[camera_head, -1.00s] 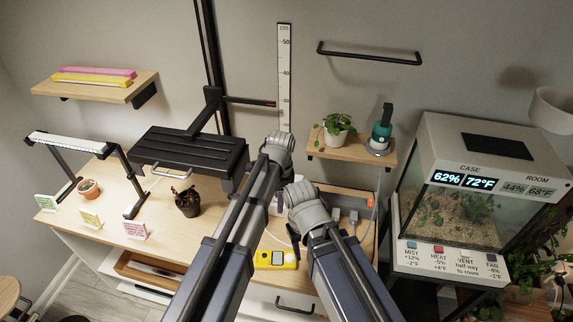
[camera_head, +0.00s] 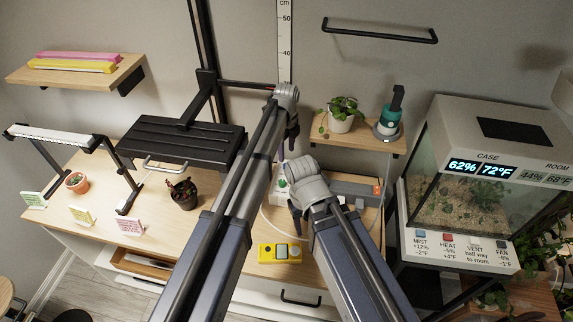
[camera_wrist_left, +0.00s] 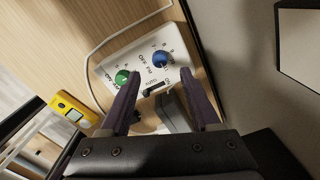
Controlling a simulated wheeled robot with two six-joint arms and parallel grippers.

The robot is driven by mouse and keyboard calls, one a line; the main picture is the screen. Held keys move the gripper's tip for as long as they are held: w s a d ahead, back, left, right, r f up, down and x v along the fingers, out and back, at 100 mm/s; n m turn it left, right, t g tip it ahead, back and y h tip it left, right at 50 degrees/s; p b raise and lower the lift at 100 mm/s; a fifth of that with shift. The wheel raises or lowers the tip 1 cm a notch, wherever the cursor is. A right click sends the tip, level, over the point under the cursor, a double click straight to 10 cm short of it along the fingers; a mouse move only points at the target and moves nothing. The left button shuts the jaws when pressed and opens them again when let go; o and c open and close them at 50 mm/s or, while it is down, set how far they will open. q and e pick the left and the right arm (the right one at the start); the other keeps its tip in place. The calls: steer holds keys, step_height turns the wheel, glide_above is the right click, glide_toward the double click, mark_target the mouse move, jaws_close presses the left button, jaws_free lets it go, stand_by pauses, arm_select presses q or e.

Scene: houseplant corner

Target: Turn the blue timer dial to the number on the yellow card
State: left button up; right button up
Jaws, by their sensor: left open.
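The white timer box (camera_wrist_left: 146,68) shows in the left wrist view with a blue dial (camera_wrist_left: 160,59) and a green dial (camera_wrist_left: 122,77). My left gripper (camera_wrist_left: 158,72) is open, its dark fingers spread in front of the box, the blue dial between and beyond their tips; I see no contact. In the head view my left gripper (camera_head: 292,138) hangs over the back of the bench, and the box (camera_head: 281,184) is mostly hidden by my arms. My right gripper (camera_head: 296,221) is low over the bench, its jaws unclear. The yellow card (camera_head: 82,215) stands at the front left, its writing too small to read.
A green card (camera_head: 34,200) and a pink card (camera_head: 130,227) stand near the yellow card. A yellow meter (camera_head: 280,253) lies at the bench's front edge. A dark pot (camera_head: 183,194) stands left of my arms. A grey power strip (camera_head: 354,190) lies to the right.

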arm_select(q)
step_height(320, 180, down, 6)
steer(key=b, duration=0.5)
steer(key=shift+f+b, duration=0.25)
steer(key=shift+b, duration=0.05)
arm_select(e)
step_height(320, 180, down, 6)
steer(key=shift+f, duration=0.2)
arm_select(q)
steer(key=shift+r, duration=0.1)
jaws_close()
